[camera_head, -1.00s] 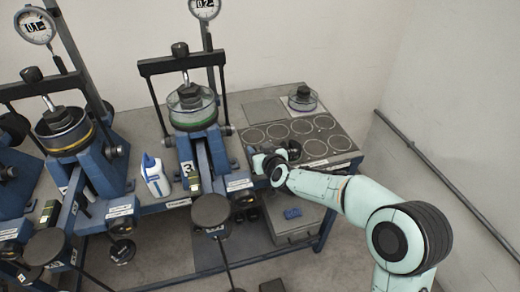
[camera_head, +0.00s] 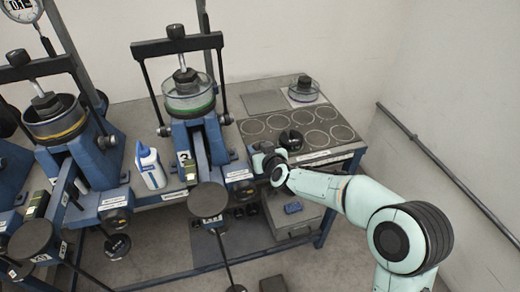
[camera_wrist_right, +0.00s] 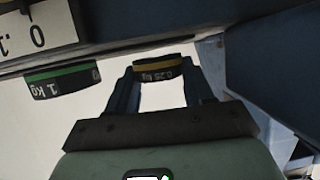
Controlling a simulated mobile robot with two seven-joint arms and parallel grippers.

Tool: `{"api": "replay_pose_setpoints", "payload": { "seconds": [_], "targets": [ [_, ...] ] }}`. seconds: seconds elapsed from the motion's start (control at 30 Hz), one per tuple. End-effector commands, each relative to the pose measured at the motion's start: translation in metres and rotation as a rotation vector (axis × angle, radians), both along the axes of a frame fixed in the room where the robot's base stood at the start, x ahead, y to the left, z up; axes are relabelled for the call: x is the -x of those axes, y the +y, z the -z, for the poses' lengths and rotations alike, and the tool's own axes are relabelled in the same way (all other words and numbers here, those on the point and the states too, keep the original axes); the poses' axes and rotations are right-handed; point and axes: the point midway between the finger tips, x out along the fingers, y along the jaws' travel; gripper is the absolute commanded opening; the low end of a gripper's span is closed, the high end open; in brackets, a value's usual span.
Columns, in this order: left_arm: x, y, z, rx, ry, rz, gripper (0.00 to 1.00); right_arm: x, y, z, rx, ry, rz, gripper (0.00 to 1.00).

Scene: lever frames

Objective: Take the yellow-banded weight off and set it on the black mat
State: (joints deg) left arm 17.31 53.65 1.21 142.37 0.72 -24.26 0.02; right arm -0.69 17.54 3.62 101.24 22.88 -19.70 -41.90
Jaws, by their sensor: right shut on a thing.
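In the right wrist view, the yellow-banded weight (camera_wrist_right: 158,70), marked 0.25 kg, sits between the two fingertips of my right gripper (camera_wrist_right: 163,75), which is shut on it. In the head view my right gripper (camera_head: 262,161) is low at the bench's front edge, right of the middle lever frame. The weight is not distinguishable there; I cannot tell whether it still touches a support. The black mat (camera_head: 318,139), with several ring outlines, lies on the bench just behind and right of the gripper. My left gripper is not in view.
A green-banded 1 kg weight (camera_wrist_right: 62,82) is close left of the gripper in the wrist view. A dark round object (camera_head: 291,139) stands on the mat; the other rings look empty. A white bottle (camera_head: 150,168) and the middle lever frame (camera_head: 196,140) stand to the left.

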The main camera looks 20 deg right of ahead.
Motion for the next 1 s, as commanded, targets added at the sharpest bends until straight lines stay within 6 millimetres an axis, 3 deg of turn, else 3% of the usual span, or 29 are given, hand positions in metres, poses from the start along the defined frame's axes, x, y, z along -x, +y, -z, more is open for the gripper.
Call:
{"api": "replay_pose_setpoints", "payload": {
  "seconds": [0.77,0.8,0.87,1.0],
  "targets": [
    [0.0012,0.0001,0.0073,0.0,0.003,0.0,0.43,-0.0002,0.0001,0.008,0.0,-0.002,0.0,0.22],
    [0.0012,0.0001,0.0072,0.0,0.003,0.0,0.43,-0.0002,0.0001,0.0079,0.0,-0.002,0.0,0.58],
    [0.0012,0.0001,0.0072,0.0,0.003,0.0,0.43,-0.0001,0.0001,0.0078,0.0,-0.002,0.0,0.78],
    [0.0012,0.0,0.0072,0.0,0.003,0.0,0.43,-0.0001,0.0008,0.0082,0.0,-0.001,-0.001,0.81]
  ]
}}
